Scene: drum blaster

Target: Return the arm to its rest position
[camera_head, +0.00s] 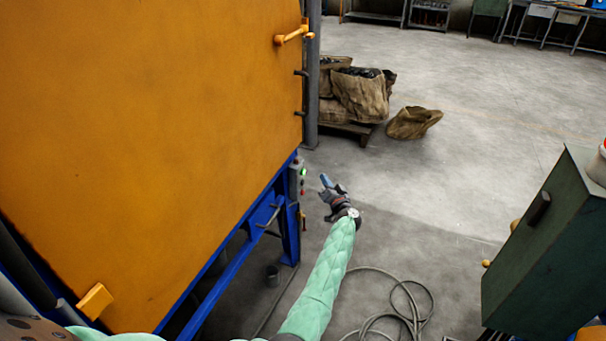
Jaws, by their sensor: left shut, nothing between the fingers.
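My left arm, in a pale green quilted sleeve, comes up from the bottom of the head view. Its gripper (328,186) is shut and empty. It is held out in front of the blue frame of the orange machine (150,140), a little right of a small control box (297,178) with a green and a red button. In the picture there is a small gap between the gripper and the box. My right gripper is not in view.
A dark green cabinet (550,255) stands at the right. A coiled hose (405,312) lies on the floor. Filled sacks (360,95) sit on a pallet behind, with one sack (413,123) on the floor. Workbenches line the back. The middle floor is clear.

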